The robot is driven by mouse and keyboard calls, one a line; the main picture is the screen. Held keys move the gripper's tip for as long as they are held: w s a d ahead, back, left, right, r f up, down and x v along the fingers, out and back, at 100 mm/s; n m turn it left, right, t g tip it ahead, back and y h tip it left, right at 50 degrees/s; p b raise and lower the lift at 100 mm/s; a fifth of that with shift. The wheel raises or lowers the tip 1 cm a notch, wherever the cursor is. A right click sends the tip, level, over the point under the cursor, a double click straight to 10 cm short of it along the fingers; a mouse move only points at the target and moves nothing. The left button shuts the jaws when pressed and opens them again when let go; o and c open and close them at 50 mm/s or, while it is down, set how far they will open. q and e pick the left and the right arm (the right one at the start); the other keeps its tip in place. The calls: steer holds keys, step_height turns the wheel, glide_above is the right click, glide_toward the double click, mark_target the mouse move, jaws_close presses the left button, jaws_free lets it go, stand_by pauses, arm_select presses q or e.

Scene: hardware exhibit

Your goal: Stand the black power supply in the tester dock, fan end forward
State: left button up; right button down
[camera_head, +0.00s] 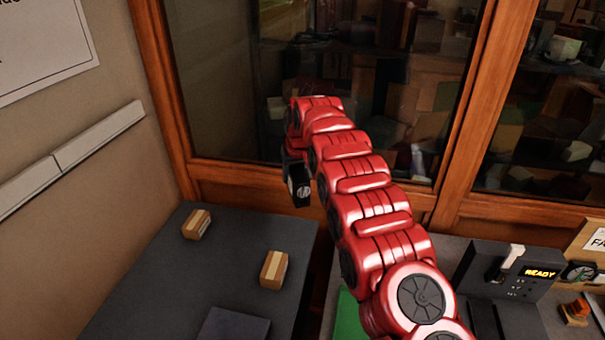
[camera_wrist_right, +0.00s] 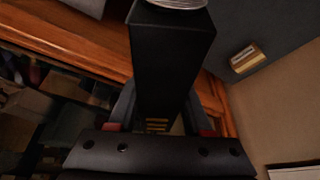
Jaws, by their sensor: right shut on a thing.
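My right arm, red and jointed, reaches from the lower right to the middle of the head view. Its gripper (camera_wrist_right: 159,112) is shut on the black power supply (camera_wrist_right: 172,55), a long black box held in the air. Gold contacts (camera_wrist_right: 157,125) show between the fingers, and a silvery round part shows at the box's far end. In the head view the power supply (camera_head: 298,183) hangs below the wrist, left of the arm, mostly hidden. The tester dock (camera_head: 510,272), dark with a lit READY display and a pale lever, stands at the lower right. My left gripper is out of view.
A dark table (camera_head: 215,262) at the left carries two small tan boxes (camera_head: 197,224) (camera_head: 274,269) and a dark flat block (camera_head: 234,325). A green mat (camera_head: 347,318) lies beside my arm. A wood-framed glass cabinet stands behind. A gauge (camera_head: 580,272) is right of the dock.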

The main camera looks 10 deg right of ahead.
steer(key=shift+w+a+r, duration=0.15)
steer(key=shift+w+a, duration=0.05)
steer(key=shift+a, duration=0.1)
steer(key=shift+s+a+r+n, duration=0.15)
steer(key=shift+a+n, duration=0.15)
steer(key=shift+a, duration=1.15)
steer(key=shift+a, duration=0.1)
